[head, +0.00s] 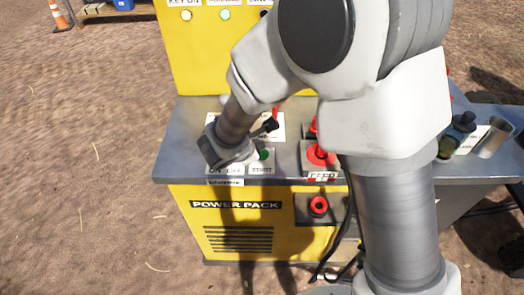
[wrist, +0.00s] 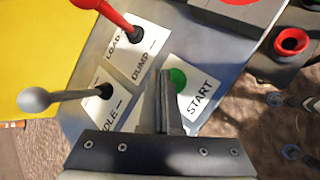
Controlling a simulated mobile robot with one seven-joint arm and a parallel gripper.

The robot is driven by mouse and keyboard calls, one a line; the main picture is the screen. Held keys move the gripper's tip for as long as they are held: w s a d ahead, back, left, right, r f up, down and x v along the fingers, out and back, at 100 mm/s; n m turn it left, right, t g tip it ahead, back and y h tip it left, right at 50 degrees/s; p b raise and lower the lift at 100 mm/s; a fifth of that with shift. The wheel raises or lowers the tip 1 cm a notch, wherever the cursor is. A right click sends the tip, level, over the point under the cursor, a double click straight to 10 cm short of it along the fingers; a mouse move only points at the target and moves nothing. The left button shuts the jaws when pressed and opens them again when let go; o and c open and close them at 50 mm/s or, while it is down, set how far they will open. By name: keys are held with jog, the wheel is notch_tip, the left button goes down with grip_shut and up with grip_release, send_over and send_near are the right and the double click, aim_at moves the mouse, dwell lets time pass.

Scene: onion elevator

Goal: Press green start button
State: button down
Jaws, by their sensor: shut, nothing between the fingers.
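The green start button (head: 264,154) sits on a pale plate labelled START on the grey console top (head: 175,158). In the wrist view the green button (wrist: 177,79) shows just right of my gripper's fingertips, partly hidden behind the fingers. My gripper (wrist: 166,78) is shut and empty, with its fingers over the panel close to the button. I cannot tell whether they touch it. In the head view my arm comes down from the upper right, and my gripper (head: 240,158) is just left of the button.
A red lever (wrist: 118,20) and a grey-knobbed lever (wrist: 60,98) stand left of the fingers. Red buttons, one a mushroom button (head: 320,156), sit right of the start button. A red-ringed socket (head: 318,206) is on the front. An orange cone (head: 59,16) stands far left on open dirt.

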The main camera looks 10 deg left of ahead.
jog(key=shift+r+p, duration=1.65)
jog(key=shift+r, duration=0.95)
jog(key=shift+f, duration=0.1)
jog(key=s+d+r+m+g+h+p, duration=0.1)
jog(key=s+d+r+m+g, duration=0.1)
jog(key=d+r+m, duration=0.7)
jog(key=s+d+r+m+g+h, duration=0.15)
jog(key=d+r+m, duration=0.3)
jog(key=d, duration=0.85)
jog(key=s+d+r+m+y, duration=0.2)
jog(key=s+r+m, duration=0.1)
jog(key=s+m, duration=0.2)
jog(key=s+d+r+m+y+p, duration=0.1)
jog(key=s+d+r+m+y, duration=0.1)
jog(key=s+m, duration=0.4)
jog(key=s+d+r, duration=0.1)
jog(key=s+r, duration=0.1)
jog(key=s, duration=0.1)
jog(key=shift+s+d+r, duration=0.15)
jog(key=shift+s+d, duration=0.1)
jog(key=shift+s, duration=0.15)
